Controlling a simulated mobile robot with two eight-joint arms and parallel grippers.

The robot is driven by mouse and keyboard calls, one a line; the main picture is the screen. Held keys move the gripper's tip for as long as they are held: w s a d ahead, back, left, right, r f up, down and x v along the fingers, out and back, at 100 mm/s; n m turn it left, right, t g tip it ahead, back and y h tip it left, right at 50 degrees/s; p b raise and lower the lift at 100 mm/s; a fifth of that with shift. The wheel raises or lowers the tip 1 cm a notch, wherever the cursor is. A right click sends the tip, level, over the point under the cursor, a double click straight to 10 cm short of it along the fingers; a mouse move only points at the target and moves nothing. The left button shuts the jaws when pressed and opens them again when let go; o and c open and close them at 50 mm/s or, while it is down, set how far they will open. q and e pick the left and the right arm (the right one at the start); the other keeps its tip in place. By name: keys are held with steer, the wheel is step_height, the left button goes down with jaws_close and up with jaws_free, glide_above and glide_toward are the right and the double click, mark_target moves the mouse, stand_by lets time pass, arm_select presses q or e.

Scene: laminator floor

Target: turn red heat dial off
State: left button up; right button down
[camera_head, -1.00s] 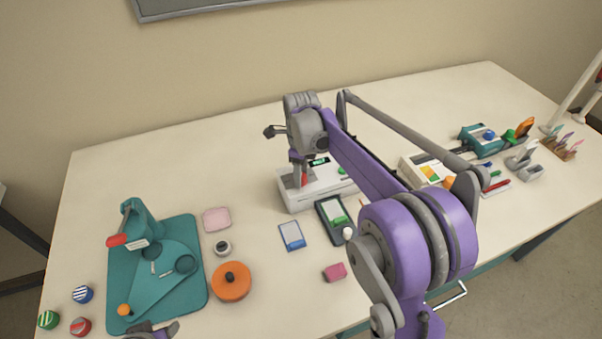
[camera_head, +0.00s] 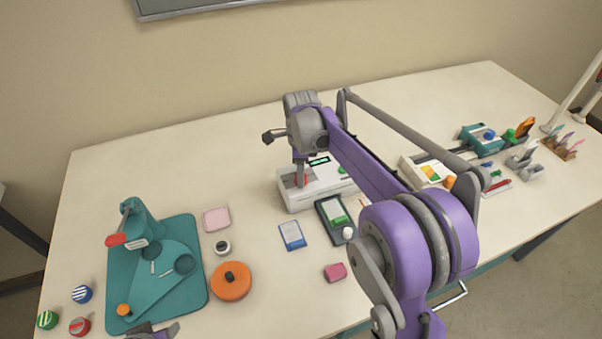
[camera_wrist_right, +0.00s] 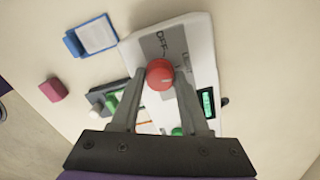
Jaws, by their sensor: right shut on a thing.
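The red heat dial (camera_wrist_right: 160,74) is a round knob on the grey panel of the white laminator (camera_wrist_right: 203,50). In the right wrist view, the word OFF is printed on the panel just above the dial. My right gripper (camera_wrist_right: 161,80) is shut on the dial, one finger at each side. In the head view, the white laminator (camera_head: 327,194) stands mid-table. There my right gripper (camera_head: 301,180) points down onto the dial and partly hides it. My left gripper (camera_head: 152,331) shows only in part at the bottom edge; its jaws are unclear.
A dark tray with a green item (camera_head: 337,214) and a blue-edged card (camera_head: 292,236) lie in front of the laminator. A teal mat (camera_head: 196,292) with a teal device is at left. The table's back left is clear.

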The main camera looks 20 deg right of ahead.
steer(key=n, duration=1.3)
steer(key=shift+b, duration=0.3)
steer(key=shift+n, duration=0.5)
steer(key=shift+c, duration=2)
jaws_free()
step_height(320, 180, up, 11)
steer(key=shift+p, duration=0.35)
